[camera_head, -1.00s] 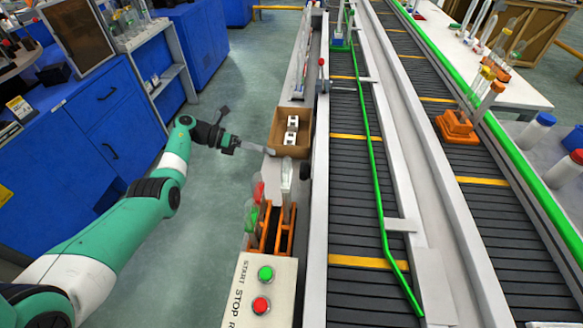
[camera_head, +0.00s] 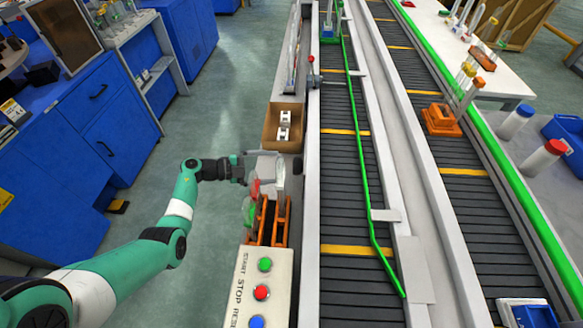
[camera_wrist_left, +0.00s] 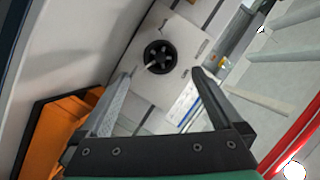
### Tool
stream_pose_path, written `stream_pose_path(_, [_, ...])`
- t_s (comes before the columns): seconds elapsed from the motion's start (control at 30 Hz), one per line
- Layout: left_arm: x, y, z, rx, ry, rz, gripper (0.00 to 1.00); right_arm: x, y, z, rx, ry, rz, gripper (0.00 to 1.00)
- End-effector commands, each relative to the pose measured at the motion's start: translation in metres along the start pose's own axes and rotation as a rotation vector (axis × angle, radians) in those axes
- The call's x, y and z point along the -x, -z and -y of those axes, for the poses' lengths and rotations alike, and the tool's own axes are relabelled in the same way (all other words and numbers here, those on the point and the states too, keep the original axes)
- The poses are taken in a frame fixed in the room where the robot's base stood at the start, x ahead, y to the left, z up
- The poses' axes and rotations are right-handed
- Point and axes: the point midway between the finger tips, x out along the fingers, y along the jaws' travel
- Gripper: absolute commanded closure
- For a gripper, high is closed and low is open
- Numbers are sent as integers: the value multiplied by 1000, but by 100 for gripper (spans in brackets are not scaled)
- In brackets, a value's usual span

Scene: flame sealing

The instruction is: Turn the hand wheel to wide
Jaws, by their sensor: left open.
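The hand wheel (camera_wrist_left: 160,57) is a small black spoked wheel on a pale panel (camera_wrist_left: 135,98) in the left wrist view. A light pointer or handle shows at its lower left. Small markings sit on the panel above and right of it, too small to read. My left gripper (camera_wrist_left: 163,76) is open and empty, its two fingers on either side of the wheel in the picture; I cannot tell the remaining gap. In the head view, my left gripper (camera_head: 268,160) is beside the conveyor's left side, where the wheel is largely hidden. My right gripper is not in view.
An orange rack (camera_head: 268,222) with clear tubes stands just below the gripper in the head view. A cardboard box (camera_head: 269,130) with white parts is above it. A button panel (camera_head: 246,290) is nearer me. The conveyor (camera_head: 345,195) runs along the right.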

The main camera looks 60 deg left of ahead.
Motion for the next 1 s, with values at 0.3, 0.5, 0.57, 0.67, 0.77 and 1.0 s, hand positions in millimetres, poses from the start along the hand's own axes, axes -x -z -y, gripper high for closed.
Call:
stream_pose_path(0.3, [-66,-2,-3,-3,-2,-1,0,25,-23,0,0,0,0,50])
stream_pose_path(0.5, [-77,0,-1,-1,0,1,0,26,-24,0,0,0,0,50])
stream_pose_path(0.57, [-77,0,0,-1,0,1,0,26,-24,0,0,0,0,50])
stream_pose_path(0.67, [-77,0,0,-1,0,1,0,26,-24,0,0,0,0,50])
stream_pose_path(0.77, [-76,0,0,-1,0,1,13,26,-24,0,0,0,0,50])
stream_pose_path(1.0, [-76,0,0,-1,0,1,56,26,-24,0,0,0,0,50])
